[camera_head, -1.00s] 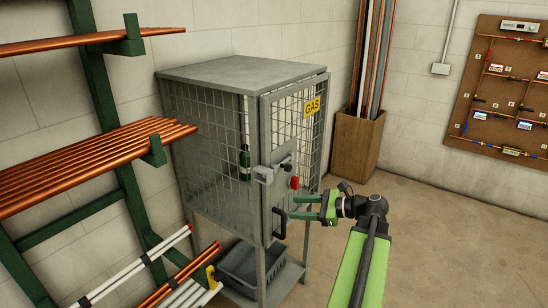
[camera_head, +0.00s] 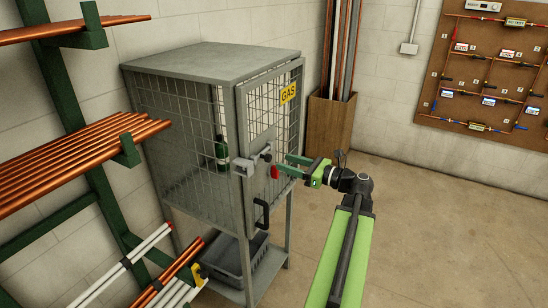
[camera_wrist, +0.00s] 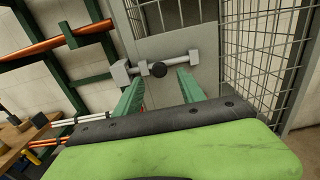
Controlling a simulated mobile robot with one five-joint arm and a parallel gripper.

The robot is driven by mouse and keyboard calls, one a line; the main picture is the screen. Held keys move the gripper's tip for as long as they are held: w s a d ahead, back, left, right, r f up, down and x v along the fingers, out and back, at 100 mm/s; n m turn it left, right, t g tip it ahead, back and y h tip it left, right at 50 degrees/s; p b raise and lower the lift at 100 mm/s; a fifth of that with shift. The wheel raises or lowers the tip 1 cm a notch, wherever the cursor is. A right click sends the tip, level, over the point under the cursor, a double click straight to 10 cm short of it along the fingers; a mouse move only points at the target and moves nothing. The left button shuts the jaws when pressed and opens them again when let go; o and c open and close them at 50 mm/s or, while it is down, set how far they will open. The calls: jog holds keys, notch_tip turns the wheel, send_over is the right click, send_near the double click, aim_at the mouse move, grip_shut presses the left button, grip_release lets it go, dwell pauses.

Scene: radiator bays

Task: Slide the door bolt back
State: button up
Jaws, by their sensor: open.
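The door bolt (camera_head: 244,166) is a grey bar in brackets on the front door of the gas cage (camera_head: 190,55). In the wrist view the bolt (camera_wrist: 178,64) runs across the door plate, with a round dark knob (camera_wrist: 159,70) between its end blocks. My gripper (camera_head: 286,164) is in front of the door at about bolt height. It is open and empty. In the wrist view its green fingers (camera_wrist: 160,78) point at the bolt, one on each side of the knob. I cannot tell whether they touch it.
A black door handle (camera_head: 261,214) sits below the bolt, and a red part (camera_head: 275,172) is beside the fingers. A rack with copper pipes (camera_head: 85,160) stands at the left. A wooden pipe box (camera_head: 331,124) stands behind. The floor at the right is clear.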

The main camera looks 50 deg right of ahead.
aim_at(271, 158)
jog(key=x, duration=0.6)
jog(key=shift+w+a, duration=0.15)
jog(key=shift+w, duration=0.1)
grip_shut()
dwell(1.1)
